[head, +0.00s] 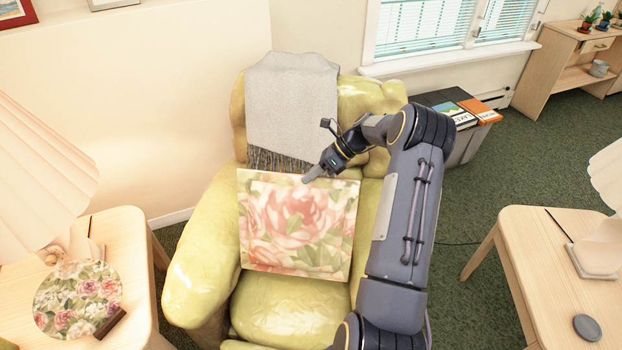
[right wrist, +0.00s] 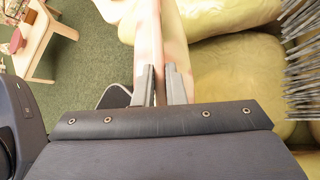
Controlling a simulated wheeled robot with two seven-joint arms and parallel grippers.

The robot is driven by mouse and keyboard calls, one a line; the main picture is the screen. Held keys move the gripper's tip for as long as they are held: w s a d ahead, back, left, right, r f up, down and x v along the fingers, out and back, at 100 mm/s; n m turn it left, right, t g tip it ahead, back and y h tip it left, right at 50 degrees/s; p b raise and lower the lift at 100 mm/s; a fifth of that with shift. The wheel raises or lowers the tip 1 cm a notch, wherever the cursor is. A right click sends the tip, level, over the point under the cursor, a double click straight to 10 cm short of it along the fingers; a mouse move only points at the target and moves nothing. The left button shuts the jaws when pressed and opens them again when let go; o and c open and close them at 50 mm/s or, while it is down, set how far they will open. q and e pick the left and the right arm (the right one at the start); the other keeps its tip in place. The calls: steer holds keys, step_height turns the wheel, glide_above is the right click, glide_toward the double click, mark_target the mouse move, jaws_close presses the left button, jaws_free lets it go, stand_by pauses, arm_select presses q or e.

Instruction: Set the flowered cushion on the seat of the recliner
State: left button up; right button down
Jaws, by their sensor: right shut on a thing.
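The flowered cushion (head: 297,228) is square, with pink roses and green leaves. It stands roughly upright, face toward me, in front of the backrest and over the seat of the yellow-green recliner (head: 200,262). I cannot tell whether its lower edge touches the seat. My right gripper (head: 314,174) is shut on its top edge, right of the middle. In the right wrist view the cushion's narrow edge (right wrist: 158,50) runs between the two fingers (right wrist: 161,84). The recliner's cushions (right wrist: 228,68) show beside it. My left gripper is not in view.
A grey fringed throw (head: 292,98) hangs over the backrest. A side table (head: 137,232) with a lamp and a flowered plate (head: 78,300) stands at left. Another table (head: 525,235) stands at right. A grey box (head: 465,148) with books is behind the chair.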

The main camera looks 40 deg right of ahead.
mark_target(331, 179)
steer(key=shift+f+b, duration=3.25)
steer(key=shift+f, duration=0.8)
steer(key=c, duration=1.4)
jaws_free()
steer(key=v, duration=0.7)
steer(key=shift+s+d+r, duration=0.15)
steer(key=shift+d+r, duration=0.05)
steer(key=shift+r, duration=0.15)
